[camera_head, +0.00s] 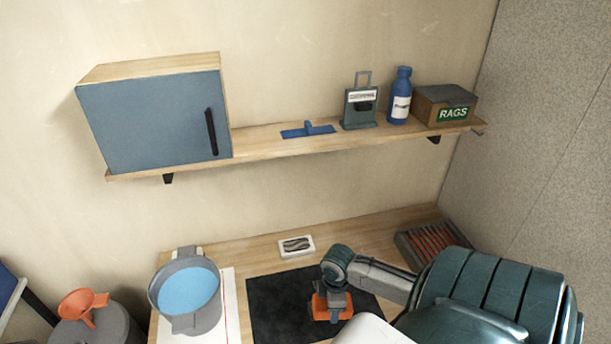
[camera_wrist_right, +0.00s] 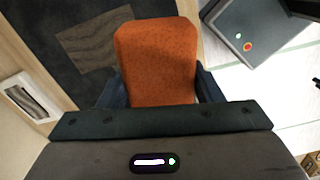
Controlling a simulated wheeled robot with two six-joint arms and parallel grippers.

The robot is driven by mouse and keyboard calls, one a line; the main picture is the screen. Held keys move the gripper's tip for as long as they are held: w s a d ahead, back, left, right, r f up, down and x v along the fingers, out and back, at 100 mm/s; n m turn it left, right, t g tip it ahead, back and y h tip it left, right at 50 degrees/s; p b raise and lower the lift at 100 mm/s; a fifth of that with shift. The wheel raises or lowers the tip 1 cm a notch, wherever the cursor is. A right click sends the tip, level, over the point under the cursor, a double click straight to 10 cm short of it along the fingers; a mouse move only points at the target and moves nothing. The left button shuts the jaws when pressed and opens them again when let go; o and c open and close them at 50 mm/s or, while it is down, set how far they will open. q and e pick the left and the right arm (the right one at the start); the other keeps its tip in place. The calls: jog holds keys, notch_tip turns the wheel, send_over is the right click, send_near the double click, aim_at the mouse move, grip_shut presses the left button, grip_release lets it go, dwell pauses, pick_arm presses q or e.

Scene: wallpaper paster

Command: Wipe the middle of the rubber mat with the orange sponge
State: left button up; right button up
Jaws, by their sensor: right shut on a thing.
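The rubber mat (camera_head: 272,310) is a dark rectangle on the wooden bench; part of it is hidden behind my right arm. My right gripper (camera_head: 333,302) is over the mat's right part, shut on the orange sponge (camera_head: 319,308). In the right wrist view the sponge (camera_wrist_right: 156,60) sits between the two dark fingers of the gripper (camera_wrist_right: 158,88). There the mat (camera_wrist_right: 40,35) shows a grey-brown streaked patch (camera_wrist_right: 100,55) left of the sponge. I cannot tell whether the sponge touches the mat. My left gripper is in no view.
A grey bucket (camera_head: 187,325) with blue inside stands left of the mat. A small white framed piece (camera_head: 296,246) lies behind it, and a slotted tray (camera_head: 432,245) is at the back right. A shelf (camera_head: 260,143) with a blue cabinet (camera_head: 150,122) hangs above.

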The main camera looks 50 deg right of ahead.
jog(key=shift+s+d, duration=0.2)
jog(key=shift+s, duration=0.25)
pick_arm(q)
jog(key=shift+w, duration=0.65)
